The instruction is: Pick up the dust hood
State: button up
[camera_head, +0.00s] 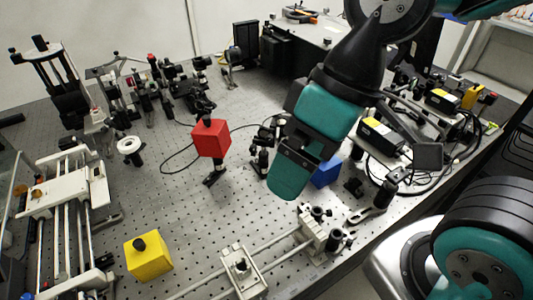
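Three box-shaped covers with black knobs stand on the bench, and I cannot tell which one is the dust hood. The red box (211,141) is raised on a post left of my gripper. The yellow box (149,259) sits on the bench at the lower left. The blue box (326,171) is partly hidden behind my gripper; its knob is not visible. My teal and black gripper (289,182) points down over the middle of the bench, apart from the red and yellow boxes. Its fingers show from the side, so their opening is unclear. Nothing is visibly held.
The perforated bench (185,205) has bare room between the red and yellow boxes. A rail assembly (62,185) stands at the left. A rail with a white carriage (243,270) crosses the front. A black cable (182,160) lies near the red box. Optical mounts crowd the back and right.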

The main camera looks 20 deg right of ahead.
aim_at(328, 172)
jog(key=k, duration=0.5)
jog(key=u, duration=3.65)
jog(key=k, duration=1.55)
jog(key=z, duration=1.7)
